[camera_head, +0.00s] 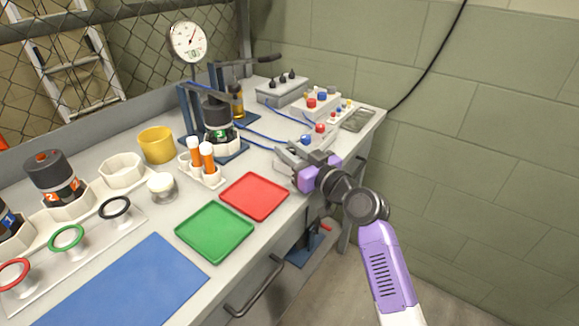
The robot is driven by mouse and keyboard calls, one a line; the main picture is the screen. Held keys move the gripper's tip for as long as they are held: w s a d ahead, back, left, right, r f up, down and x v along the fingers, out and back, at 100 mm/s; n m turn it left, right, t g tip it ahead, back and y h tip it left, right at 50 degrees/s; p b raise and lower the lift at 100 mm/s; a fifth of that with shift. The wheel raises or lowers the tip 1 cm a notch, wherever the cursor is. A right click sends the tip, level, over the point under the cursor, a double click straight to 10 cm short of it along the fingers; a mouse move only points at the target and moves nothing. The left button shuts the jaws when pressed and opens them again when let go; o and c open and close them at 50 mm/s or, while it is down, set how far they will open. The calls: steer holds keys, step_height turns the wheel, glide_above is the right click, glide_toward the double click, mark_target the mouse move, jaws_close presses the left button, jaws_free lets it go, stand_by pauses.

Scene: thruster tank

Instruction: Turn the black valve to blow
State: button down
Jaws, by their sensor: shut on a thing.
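My gripper (291,158) is at the right end of the bench, low beside a grey control box with a blue knob (306,140) and a red knob (320,128). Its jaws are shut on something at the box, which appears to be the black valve. The jaws and the purple wrist hide the valve, so its handle direction and any "blow" marking cannot be read. A round dial gauge (188,41) stands at the back of the bench; its reading is too small to tell.
A black canister (217,113) in a clamp stand is left of the gripper, with blue hoses (262,136) running right. A red tray (255,196) and green tray (214,232) lie in front. A block wall (480,120) bounds the right.

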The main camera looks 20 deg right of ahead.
steer(key=shift+f+n+g+y+b, duration=0.25)
steer(key=shift+n+y+b, duration=0.4)
steer(key=shift+b, duration=0.9)
steer(key=shift+f+n+g+y+b, duration=0.1)
steer(key=shift+n+g+y+b, duration=0.25)
steer(key=shift+y+b, duration=0.85)
steer(key=shift+h+b, duration=0.25)
steer(key=shift+b, duration=0.5)
steer(key=shift+r+n+g+y+b, duration=0.35)
steer(key=shift+n+g+y+b, duration=0.45)
steer(key=shift+b, duration=0.6)
steer(key=c, duration=1.1)
jaws_free()
steer(key=shift+c, duration=0.2)
steer(key=v, duration=0.7)
steer(key=shift+s+d+f+p, duration=0.1)
steer(key=shift+s+d+p, duration=0.1)
steer(key=shift+s+p, duration=0.15)
